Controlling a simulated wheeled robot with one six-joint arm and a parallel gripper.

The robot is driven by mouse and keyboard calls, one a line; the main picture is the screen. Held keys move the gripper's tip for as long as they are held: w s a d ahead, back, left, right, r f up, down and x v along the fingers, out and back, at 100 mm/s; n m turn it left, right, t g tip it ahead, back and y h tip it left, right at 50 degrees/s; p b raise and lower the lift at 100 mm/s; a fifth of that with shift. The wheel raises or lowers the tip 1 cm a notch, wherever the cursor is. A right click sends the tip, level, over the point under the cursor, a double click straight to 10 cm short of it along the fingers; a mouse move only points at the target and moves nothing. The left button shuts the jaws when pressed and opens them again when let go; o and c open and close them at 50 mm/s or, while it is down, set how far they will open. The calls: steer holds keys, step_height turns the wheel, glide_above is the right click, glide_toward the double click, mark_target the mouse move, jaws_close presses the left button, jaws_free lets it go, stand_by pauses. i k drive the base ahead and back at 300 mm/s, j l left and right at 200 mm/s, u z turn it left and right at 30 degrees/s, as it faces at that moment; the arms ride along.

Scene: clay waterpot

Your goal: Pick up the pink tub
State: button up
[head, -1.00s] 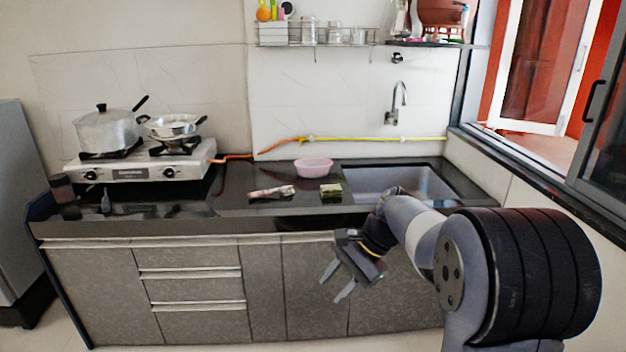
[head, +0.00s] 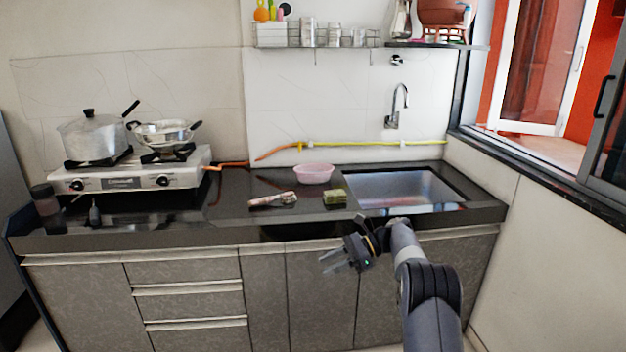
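The pink tub (head: 314,174) is a small round bowl standing upright on the black counter, near the back wall and left of the sink. My gripper (head: 326,265) is in front of the counter, below its front edge and before the cabinet doors. It points to the left, and its two fingers are apart with nothing between them. The gripper is well below and nearer than the tub, not touching it.
A green sponge (head: 334,197) and a pinkish packet or tube (head: 272,200) lie in front of the tub. The sink (head: 408,187) is to the right, with a tap (head: 396,107) above. A stove (head: 132,173) with pots stands left. Counter (head: 225,195) between is clear.

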mark_target(314, 174)
steer(key=i+j+z, duration=0.35)
steer(key=i, duration=0.2)
steer(key=i+j+z, duration=0.35)
steer(key=i+l+u, duration=0.4)
steer(key=i, duration=0.4)
steer(key=i+l+u, duration=0.4)
steer(key=i+l, duration=0.3)
steer(key=l, duration=0.2)
